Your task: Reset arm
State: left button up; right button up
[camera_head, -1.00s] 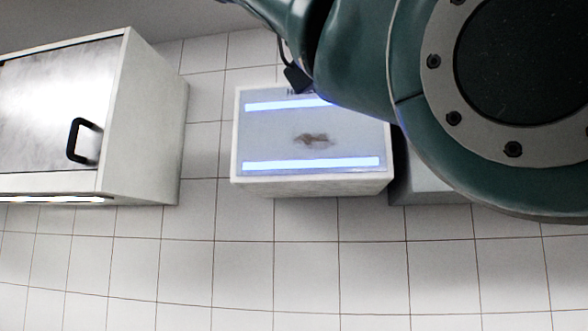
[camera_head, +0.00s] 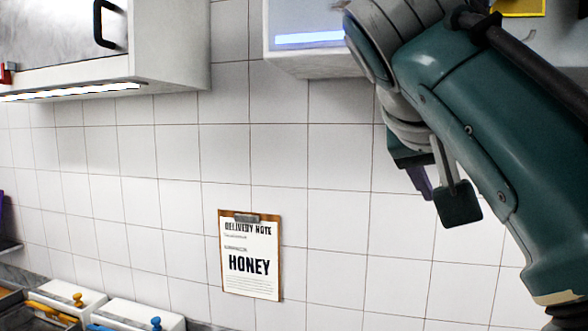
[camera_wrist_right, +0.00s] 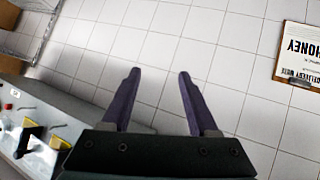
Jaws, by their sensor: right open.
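My right arm (camera_head: 450,110) comes in from the upper right in the head view and bends down along the right side. My right gripper (camera_head: 422,182) hangs beside the forearm in front of the tiled wall, partly hidden there. In the right wrist view my right gripper (camera_wrist_right: 158,76) shows two purple fingers spread apart with nothing between them. My left gripper is not in view.
A clipboard (camera_head: 249,257) reading "Delivery note, Honey" hangs on the tiled wall. A wall cabinet (camera_head: 165,50) is at upper left, a white lit box (camera_head: 310,62) at top centre. White boxes with coloured knobs (camera_head: 140,314) stand at lower left. A grey panel (camera_wrist_right: 45,105) shows in the wrist view.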

jog(key=s+d+f+n+g+y, duration=0.1)
jog(key=s+f+n+g+y, duration=0.1)
jog(key=s+f, duration=0.65)
jog(key=s+d+f+n+g+y, duration=0.1)
jog(key=s+f+n+y, duration=0.1)
jog(key=s+f, duration=0.65)
jog(key=s+f+n+g+y, duration=0.1)
jog(key=s+f, duration=0.2)
jog(key=s, duration=0.3)
jog(key=s+a+f+n+y, duration=0.1)
jog(key=s+f+y, duration=0.1)
jog(key=s, duration=0.5)
jog(key=shift+a+f+n+g, duration=0.25)
jog(key=shift+f+n+g, duration=0.15)
jog(key=shift+f, duration=0.2)
